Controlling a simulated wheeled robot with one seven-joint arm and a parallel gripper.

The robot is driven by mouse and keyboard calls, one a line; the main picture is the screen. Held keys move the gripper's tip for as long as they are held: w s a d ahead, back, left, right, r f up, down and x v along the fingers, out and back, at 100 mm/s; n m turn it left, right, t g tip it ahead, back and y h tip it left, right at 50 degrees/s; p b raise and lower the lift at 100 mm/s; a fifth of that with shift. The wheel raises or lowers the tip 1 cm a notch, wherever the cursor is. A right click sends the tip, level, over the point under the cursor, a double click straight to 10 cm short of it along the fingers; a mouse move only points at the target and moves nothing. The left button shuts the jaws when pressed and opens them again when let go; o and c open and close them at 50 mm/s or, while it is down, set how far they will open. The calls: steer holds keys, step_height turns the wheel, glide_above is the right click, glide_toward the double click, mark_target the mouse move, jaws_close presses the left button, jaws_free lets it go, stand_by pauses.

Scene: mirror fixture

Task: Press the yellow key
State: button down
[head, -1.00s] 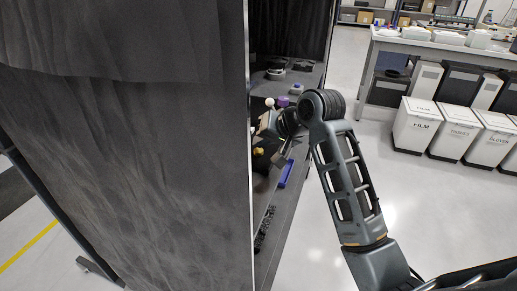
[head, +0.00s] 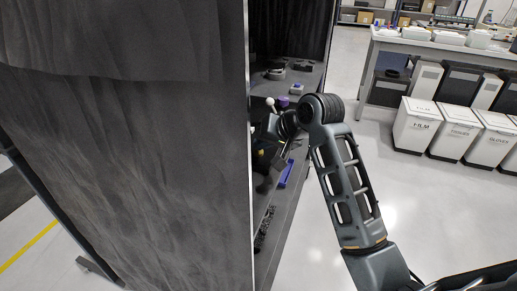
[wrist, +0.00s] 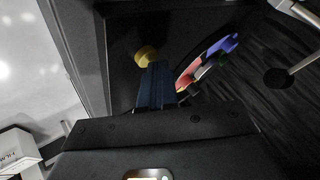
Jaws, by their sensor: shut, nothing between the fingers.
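The yellow key (wrist: 146,55) shows in the wrist view as a small rounded yellow piece against a dark surface. My gripper (wrist: 156,70) is shut, with nothing between its dark fingers. Its fingertips lie just below and right of the yellow key in that view and overlap its lower edge; I cannot tell whether they touch it. In the head view a small yellow piece (head: 261,152) shows inside the dark booth, partly hidden. My gripper there is mostly hidden by my arm and the booth's shadow.
A curved blue, pink and red piece (wrist: 213,55) lies right of my fingers. A black curtain panel (head: 120,140) hides the booth's left side. A blue bar (head: 286,174) lies on the grey shelf. A white ball (head: 270,102) and a purple piece (head: 283,102) stand behind.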

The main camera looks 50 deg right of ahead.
mark_target(262, 152)
steer(key=shift+r, duration=0.1)
steer(key=shift+r+p, duration=0.8)
steer(key=shift+p, duration=0.3)
step_height(262, 152, up, 6)
steer(key=p, duration=0.5)
